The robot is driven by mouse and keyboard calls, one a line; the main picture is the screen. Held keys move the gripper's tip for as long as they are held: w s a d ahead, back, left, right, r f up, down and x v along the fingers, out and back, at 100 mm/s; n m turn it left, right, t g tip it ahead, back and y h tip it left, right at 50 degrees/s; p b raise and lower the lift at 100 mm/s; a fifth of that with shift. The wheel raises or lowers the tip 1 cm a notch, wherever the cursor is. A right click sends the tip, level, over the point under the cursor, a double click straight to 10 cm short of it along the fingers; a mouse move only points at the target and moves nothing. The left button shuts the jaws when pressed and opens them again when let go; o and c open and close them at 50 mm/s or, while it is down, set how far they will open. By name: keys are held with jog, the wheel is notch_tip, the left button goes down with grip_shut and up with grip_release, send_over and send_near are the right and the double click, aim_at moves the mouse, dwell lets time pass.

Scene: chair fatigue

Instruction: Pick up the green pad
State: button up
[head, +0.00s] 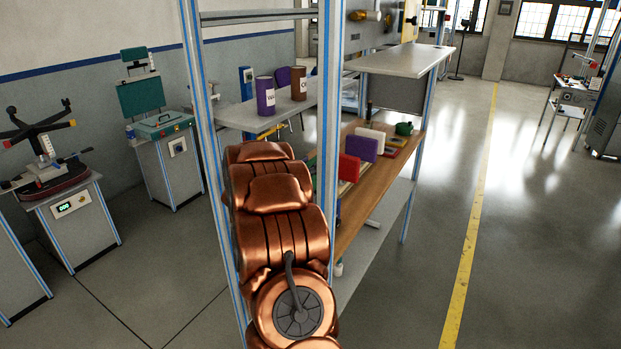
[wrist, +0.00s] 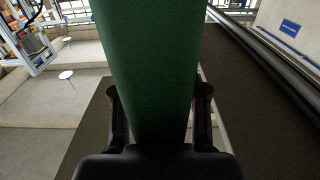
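In the wrist view the green pad (wrist: 155,60) stands large between the two fingers of my gripper (wrist: 158,105). Both fingers lie against its sides, so my gripper looks shut on it. The pad's lower end reaches down to the dark palm, and its far end runs out of the top of the picture. In the head view my copper arm covers the gripper and the pad. I cannot tell there how far the pad is from the shelf.
The wooden shelf (head: 376,186) carries a red block (head: 349,168), a purple block (head: 363,148), a white block (head: 371,133) and a small green thing (head: 404,128). Blue-edged frame posts (head: 329,110) stand close to my arm. Purple (head: 265,96) and brown (head: 298,83) cans stand behind.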

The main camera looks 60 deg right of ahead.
grip_shut()
jog(key=shift+r, duration=0.15)
dwell(0.4)
notch_tip(320, 180, up, 2)
jog(key=shift+b, duration=0.6)
jog(key=shift+a+r+b, duration=0.35)
jog(key=shift+a+r, duration=0.15)
jog(key=shift+r, duration=0.15)
jog(key=a+r+b, duration=0.1)
jog(key=a+b, duration=0.2)
jog(key=a, duration=1.2)
jog(key=shift+s+r+b, duration=0.3)
jog(key=shift+s, duration=0.05)
jog(key=shift+w, duration=0.1)
